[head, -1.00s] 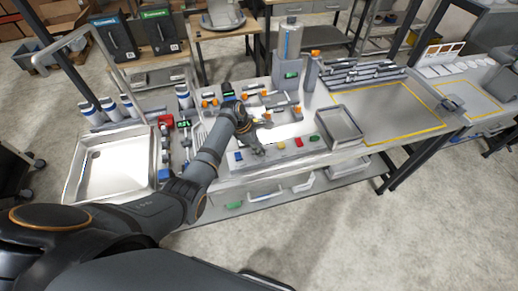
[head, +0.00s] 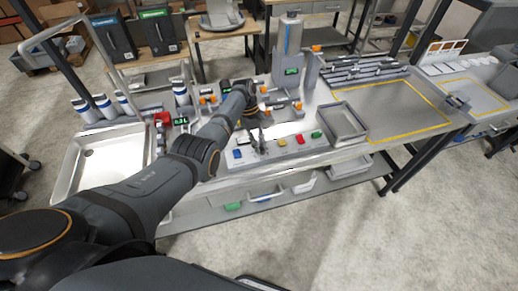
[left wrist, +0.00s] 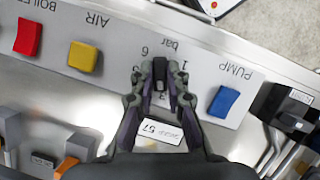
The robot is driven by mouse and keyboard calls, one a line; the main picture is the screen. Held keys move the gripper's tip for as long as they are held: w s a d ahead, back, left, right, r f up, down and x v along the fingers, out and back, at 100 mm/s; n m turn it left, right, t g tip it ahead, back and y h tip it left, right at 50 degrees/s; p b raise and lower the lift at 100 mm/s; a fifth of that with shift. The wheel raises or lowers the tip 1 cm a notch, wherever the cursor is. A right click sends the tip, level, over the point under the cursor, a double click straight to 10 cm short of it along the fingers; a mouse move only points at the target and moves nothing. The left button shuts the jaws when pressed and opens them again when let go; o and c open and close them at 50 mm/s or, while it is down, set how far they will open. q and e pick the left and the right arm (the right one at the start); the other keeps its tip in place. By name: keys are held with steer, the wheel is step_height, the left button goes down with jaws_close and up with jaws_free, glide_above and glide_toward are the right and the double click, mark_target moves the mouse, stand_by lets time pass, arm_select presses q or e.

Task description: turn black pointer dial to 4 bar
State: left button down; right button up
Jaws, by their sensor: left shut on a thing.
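The black pointer dial (left wrist: 160,73) sits on the light panel (left wrist: 110,45) under the upside-down "bar" label in the left wrist view. My left gripper (left wrist: 160,82) has its two fingers closed on the dial's sides. The dial's bar lies about upright in the picture. The numbers 6, 1 and 3 show around it; others are partly hidden by the fingers, and the exact reading cannot be told. In the head view, my left gripper (head: 258,143) is at the panel's front, where it hides the dial. My right gripper is not in view.
A blue button (left wrist: 223,101) labelled PUMP and a yellow button (left wrist: 84,56) labelled AIR flank the dial. A red button (left wrist: 28,37) is farther left. In the head view, a grey tray (head: 343,122) is right of the panel and a metal sink (head: 75,180) left.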

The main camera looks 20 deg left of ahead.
arm_select(q)
steer(key=m+b, duration=0.2)
steer(key=m+g+y+b, duration=0.1)
steer(key=m+b, duration=0.1)
steer(key=shift+w+d+f+m+y, duration=0.15)
steer(key=shift+f+m+y, duration=0.05)
steer(key=shift+m+y, duration=0.1)
steer(key=m+y+b, duration=0.1)
steer(key=m+b, duration=0.1)
steer(key=shift+r+m+b, duration=0.1)
steer(key=shift+m+b, duration=0.25)
steer(key=shift+m, duration=0.05)
steer(key=shift+d+r+m+g+b, duration=0.1)
steer(key=shift+m+g+b, duration=0.25)
steer(key=shift+m, duration=0.25)
steer(key=shift+y, duration=0.3)
